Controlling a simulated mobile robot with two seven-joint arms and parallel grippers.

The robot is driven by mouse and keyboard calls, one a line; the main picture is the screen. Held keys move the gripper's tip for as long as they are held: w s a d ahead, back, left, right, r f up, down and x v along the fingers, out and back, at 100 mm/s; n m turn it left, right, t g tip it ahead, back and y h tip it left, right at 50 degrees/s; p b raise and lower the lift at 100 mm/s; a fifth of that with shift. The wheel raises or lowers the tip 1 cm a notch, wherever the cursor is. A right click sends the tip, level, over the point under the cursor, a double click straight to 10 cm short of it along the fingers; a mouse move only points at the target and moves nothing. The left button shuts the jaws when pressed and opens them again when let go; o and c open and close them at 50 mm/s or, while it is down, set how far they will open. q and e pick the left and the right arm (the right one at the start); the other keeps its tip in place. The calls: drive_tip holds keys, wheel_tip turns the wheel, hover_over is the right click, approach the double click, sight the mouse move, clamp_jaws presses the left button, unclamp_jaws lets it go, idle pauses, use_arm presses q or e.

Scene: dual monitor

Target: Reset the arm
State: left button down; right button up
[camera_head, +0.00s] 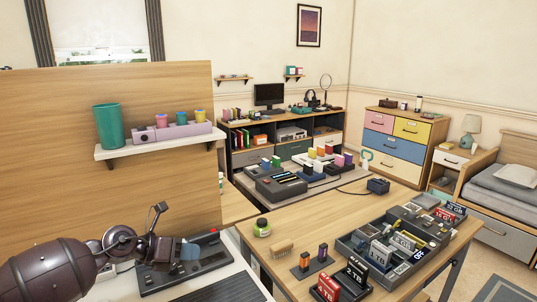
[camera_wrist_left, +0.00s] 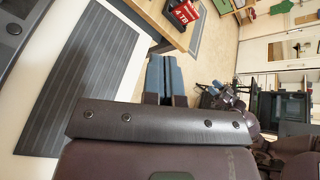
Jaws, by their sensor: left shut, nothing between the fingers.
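My left arm comes in from the lower left in the head view. My left gripper (camera_head: 190,252) is in front of the wooden panel, over the dark device on the white desk. In the left wrist view its two blue-grey fingers (camera_wrist_left: 165,76) lie side by side, shut and with nothing between them. My right gripper is not in the head view. In the left wrist view a dark jointed part of my own body with small bluish tips (camera_wrist_left: 221,88) shows at right; it may be my right gripper, too small to tell its state.
The dark device (camera_head: 185,265) lies close below my left gripper. A wooden panel (camera_head: 150,95) with a shelf (camera_head: 155,148) stands behind it.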

use_arm(q)
drive_tip(key=s+d+r+n+t+h, duration=0.2)
drive_tip(key=d+r+n+t+h, duration=0.15)
drive_tip(key=n+t, duration=0.45)
drive_tip(key=s+a+f+n+g+y, duration=0.1)
drive_tip(key=s+a+f+n+y, duration=0.3)
drive_tip(key=s+f+n, duration=0.5)
drive_tip(key=s+a+f+n+g+y, duration=0.1)
drive_tip(key=s+a+f+n+y, duration=0.3)
drive_tip(key=s+f+n, duration=0.5)
drive_tip(key=s+a+f+n+y, duration=0.4)
drive_tip(key=s+f+n+y, duration=0.3)
drive_tip(key=s+n, duration=0.7)
wheel_tip(320, 180, down, 2)
drive_tip(key=shift+s+g, duration=0.4)
drive_tip(key=shift+s, duration=0.05)
